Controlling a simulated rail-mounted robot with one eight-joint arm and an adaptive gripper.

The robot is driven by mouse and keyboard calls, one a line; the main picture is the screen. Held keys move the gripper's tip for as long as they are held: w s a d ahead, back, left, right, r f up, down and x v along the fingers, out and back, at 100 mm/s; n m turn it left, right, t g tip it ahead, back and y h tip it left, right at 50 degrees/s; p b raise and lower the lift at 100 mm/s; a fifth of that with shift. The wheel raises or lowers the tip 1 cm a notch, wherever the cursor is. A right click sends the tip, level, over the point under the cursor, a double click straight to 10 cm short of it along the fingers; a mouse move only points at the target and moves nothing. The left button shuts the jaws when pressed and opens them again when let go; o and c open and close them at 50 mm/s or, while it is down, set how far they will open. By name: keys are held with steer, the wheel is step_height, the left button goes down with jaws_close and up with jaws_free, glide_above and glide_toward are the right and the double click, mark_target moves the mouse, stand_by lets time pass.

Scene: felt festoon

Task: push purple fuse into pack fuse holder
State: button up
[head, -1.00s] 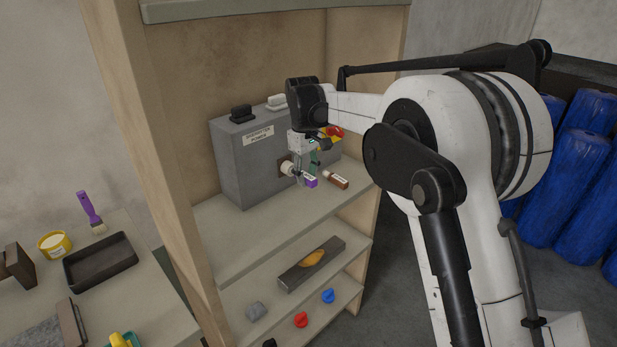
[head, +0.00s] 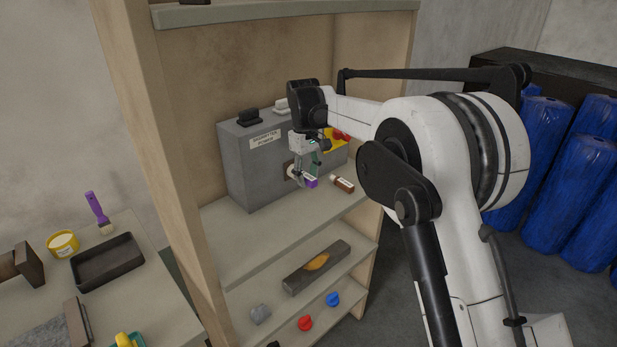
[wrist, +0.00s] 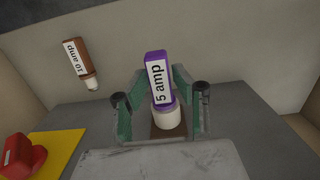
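The purple fuse (wrist: 158,72), labelled 5 amp, has a white end and lies between the two fingers of my gripper (wrist: 160,85) in the wrist view. The fingers appear closed against its sides. Its white end points at the small brown square holder (wrist: 168,132) on the front of the grey power pack (head: 245,165). How deep it sits in the holder is hidden. In the head view, the purple fuse (head: 311,182) shows just below my gripper (head: 307,176), in front of the pack.
A brown 10 amp fuse (head: 343,184) lies on the shelf right of my gripper. A red knob on a yellow plate (wrist: 22,155) is on the pack. Black and white blocks stand on top of the pack. The front left of the shelf (head: 240,240) is clear.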

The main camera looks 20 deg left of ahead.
steer(key=shift+o, duration=1.4)
steer(key=shift+a+r, duration=0.2)
steer(key=shift+r, duration=3.55)
steer(key=shift+d, duration=0.1)
steer(key=s+d+b, duration=0.2)
steer(key=s+d, duration=0.3)
steer(key=s, duration=0.3)
steer(key=shift+s+b, duration=0.2)
steer(key=shift+b, duration=0.2)
steer(key=shift+d, duration=0.15)
